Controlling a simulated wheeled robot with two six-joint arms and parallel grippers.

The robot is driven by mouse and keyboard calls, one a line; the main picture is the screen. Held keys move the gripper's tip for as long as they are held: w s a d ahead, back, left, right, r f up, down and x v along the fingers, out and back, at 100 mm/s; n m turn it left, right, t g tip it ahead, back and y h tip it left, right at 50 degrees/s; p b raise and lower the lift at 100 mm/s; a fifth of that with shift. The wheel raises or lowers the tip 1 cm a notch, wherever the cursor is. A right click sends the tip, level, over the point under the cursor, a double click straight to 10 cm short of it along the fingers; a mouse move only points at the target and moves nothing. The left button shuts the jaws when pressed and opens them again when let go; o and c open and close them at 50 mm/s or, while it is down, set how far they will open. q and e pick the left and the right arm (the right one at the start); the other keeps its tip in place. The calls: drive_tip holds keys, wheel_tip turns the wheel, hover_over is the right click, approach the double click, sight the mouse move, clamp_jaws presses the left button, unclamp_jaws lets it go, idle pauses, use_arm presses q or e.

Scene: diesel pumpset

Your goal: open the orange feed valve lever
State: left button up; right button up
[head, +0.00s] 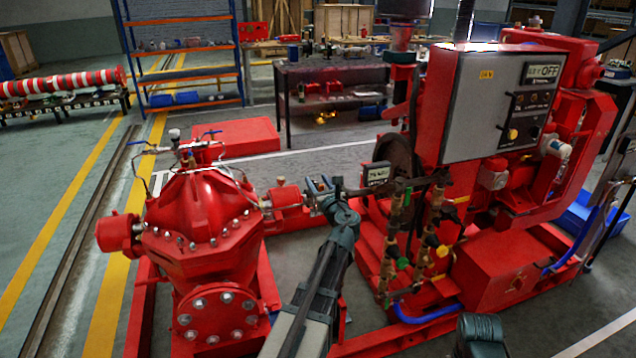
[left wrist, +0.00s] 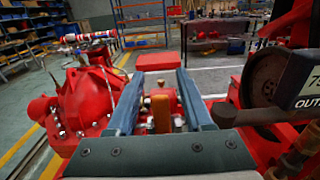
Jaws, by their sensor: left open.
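My left gripper (head: 320,184) is open, above the gap between the red pump and the engine set. In the left wrist view its two fingers (left wrist: 160,84) stand apart with nothing gripped. An upright orange piece (left wrist: 161,113) shows between them, with red parts behind; I cannot tell whether it is the feed valve lever. In the head view, brass valves and pipes (head: 388,268) stand right of the gripper, apart from it.
The red pump (head: 205,215) is left of my gripper. The grey control panel (head: 490,105) and red engine set are to the right. A dark round housing (left wrist: 258,85) is close on the right in the wrist view. A blue hose (head: 428,316) runs low. A workbench (head: 330,75) stands behind.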

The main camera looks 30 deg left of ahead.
use_arm(q)
clamp_jaws()
idle(1.4)
